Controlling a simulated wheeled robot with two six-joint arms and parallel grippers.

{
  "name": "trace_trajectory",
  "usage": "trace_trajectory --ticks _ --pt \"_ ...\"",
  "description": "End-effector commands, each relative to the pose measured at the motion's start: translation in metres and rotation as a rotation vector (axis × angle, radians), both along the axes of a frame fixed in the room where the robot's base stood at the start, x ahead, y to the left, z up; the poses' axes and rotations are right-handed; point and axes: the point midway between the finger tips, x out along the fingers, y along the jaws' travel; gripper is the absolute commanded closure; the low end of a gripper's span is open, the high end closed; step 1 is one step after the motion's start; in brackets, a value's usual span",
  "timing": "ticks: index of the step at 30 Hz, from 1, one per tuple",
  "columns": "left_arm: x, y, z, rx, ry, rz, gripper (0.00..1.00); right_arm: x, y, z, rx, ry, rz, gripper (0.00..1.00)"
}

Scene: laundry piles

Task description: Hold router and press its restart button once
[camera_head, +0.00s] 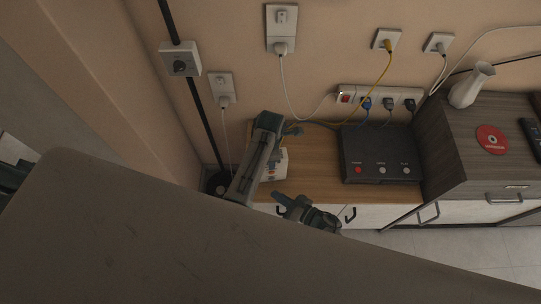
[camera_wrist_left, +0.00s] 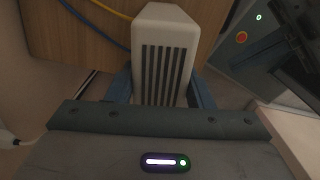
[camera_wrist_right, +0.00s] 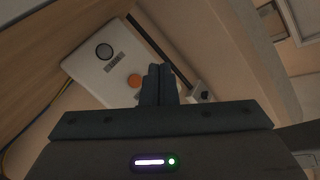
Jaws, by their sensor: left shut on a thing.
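The white router (camera_wrist_left: 165,45), with dark vent slots, is between the two fingers of my left gripper (camera_wrist_left: 162,92), which is shut on it. In the head view the router (camera_head: 280,164) is mostly hidden behind my dark left arm. The right wrist view shows its white face (camera_wrist_right: 95,75) with a round orange button (camera_wrist_right: 134,80), a dark round spot and a printed label. My right gripper (camera_wrist_right: 158,84) is shut and empty, its tips just right of the orange button in that view. Whether they touch the router cannot be told. In the head view my right gripper (camera_head: 282,198) is below the router.
A black box (camera_head: 380,153) with a red and two pale buttons stands on the wooden cabinet top (camera_head: 315,160). A power strip (camera_head: 375,97) with plugs and cables hangs behind. A higher dark cabinet (camera_head: 460,140) with a white vase (camera_head: 471,84) and red disc stands right.

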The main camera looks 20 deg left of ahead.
Motion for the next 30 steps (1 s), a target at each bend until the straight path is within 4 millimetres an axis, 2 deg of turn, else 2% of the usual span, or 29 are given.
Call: trace_trajectory --ticks 6,12,30 --pt "0.0 0.0 -0.001 0.0 0.001 0.0 0.84 0.029 0.014 0.001 0.001 0.001 -0.001 1.0" --pt "0.0 0.0 -0.001 0.001 0.0 0.0 0.84 0.043 0.021 0.0 0.001 0.0 -0.001 1.0" --pt "0.0 0.0 -0.001 0.001 0.0 0.0 0.84 0.047 0.023 0.0 0.0 0.0 -0.001 1.0"
